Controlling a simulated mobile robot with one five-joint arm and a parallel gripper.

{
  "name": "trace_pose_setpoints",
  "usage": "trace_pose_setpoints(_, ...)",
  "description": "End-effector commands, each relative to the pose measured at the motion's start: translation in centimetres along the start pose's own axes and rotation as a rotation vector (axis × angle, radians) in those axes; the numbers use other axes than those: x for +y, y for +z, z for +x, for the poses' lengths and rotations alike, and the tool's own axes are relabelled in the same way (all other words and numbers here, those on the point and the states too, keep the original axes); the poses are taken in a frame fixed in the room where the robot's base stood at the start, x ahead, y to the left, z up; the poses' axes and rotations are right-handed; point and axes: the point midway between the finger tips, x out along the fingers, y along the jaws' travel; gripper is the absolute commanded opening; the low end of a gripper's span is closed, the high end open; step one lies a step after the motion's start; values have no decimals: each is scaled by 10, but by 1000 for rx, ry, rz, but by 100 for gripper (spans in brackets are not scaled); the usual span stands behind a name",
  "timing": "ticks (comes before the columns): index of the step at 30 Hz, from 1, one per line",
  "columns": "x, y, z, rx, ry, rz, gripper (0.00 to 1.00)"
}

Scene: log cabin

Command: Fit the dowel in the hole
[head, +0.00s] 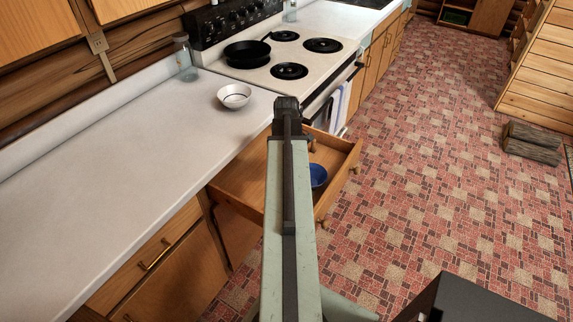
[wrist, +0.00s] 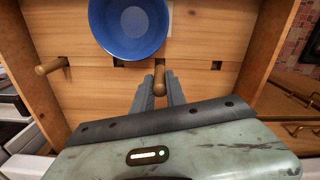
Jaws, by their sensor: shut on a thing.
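In the wrist view a short wooden dowel (wrist: 159,70) stands between the two grey fingers of my gripper (wrist: 160,82), which is shut on it. Another wooden peg (wrist: 51,66) sticks out of the light wood at the left. Small dark openings show in the wood, one left of the dowel (wrist: 118,62) and one right of it (wrist: 216,65). The held dowel's far end is close to the wood; I cannot tell whether it touches or sits in a hole. In the head view my arm hides the fingers and the dowel.
A blue bowl (wrist: 130,25) lies in the open wooden drawer (head: 236,184), just beyond the dowel. The counter (head: 110,165) carries a white bowl (head: 234,96) and a glass jar (head: 182,55). The stove (head: 300,60) holds a black pan (head: 247,53). The floor at right is mostly clear.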

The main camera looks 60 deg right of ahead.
Motion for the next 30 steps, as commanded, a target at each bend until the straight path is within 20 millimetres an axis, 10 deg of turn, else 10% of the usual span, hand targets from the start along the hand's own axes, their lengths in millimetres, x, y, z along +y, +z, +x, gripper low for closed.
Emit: trace_pose_setpoints(30,0,0,27,0,0,0,0)
